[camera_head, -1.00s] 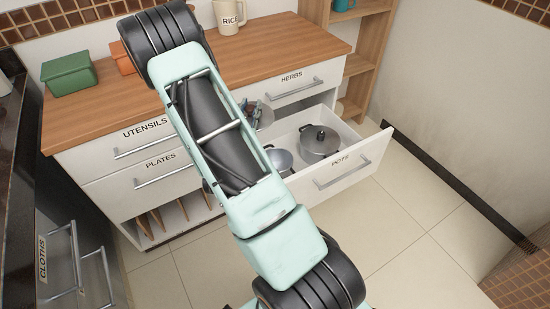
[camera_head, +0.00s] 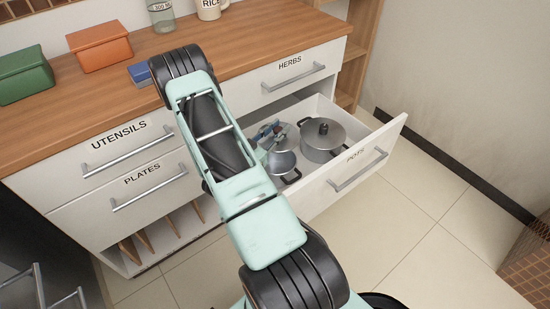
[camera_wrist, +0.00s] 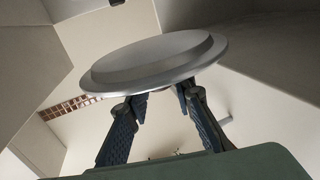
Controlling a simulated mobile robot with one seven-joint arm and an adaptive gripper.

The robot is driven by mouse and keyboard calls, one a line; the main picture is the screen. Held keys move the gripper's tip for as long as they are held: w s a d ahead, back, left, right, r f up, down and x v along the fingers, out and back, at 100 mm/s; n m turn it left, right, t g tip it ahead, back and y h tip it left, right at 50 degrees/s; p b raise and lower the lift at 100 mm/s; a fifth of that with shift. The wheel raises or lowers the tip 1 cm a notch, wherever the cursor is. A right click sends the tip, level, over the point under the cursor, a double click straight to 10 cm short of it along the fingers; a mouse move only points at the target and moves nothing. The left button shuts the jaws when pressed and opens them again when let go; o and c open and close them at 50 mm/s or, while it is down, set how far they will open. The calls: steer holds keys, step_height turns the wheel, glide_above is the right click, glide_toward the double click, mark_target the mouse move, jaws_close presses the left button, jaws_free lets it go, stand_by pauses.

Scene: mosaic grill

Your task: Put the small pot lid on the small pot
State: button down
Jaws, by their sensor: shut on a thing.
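The small pot lid is a grey metal disc in the wrist view (camera_wrist: 160,62), seen from its underside and tilted. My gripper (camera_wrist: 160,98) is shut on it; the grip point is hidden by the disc. In the head view, my gripper (camera_head: 271,136) is over the open pots drawer, with the lid (camera_head: 287,131) partly showing behind it. The small pot (camera_head: 282,162) is grey with dark handles and stands in the drawer, just below the gripper in the picture. My arm hides part of the drawer, and the height of the lid above the pot is unclear.
A larger pot (camera_head: 322,138) with its lid on stands right of the small pot. The pots drawer (camera_head: 352,176) is pulled out, its walls around the pots. The counter (camera_head: 250,50) above holds a green box (camera_head: 24,77), an orange box (camera_head: 100,47) and jars.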

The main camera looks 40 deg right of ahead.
step_height(320, 180, down, 9)
steer(key=shift+r+b, duration=0.2)
steer(key=shift+b, duration=0.9)
steer(key=shift+f, duration=0.1)
steer(key=shift+f+b, duration=0.55)
steer(key=shift+b, duration=0.1)
steer(key=c, duration=1.7)
jaws_free()
steer(key=shift+o, duration=0.2)
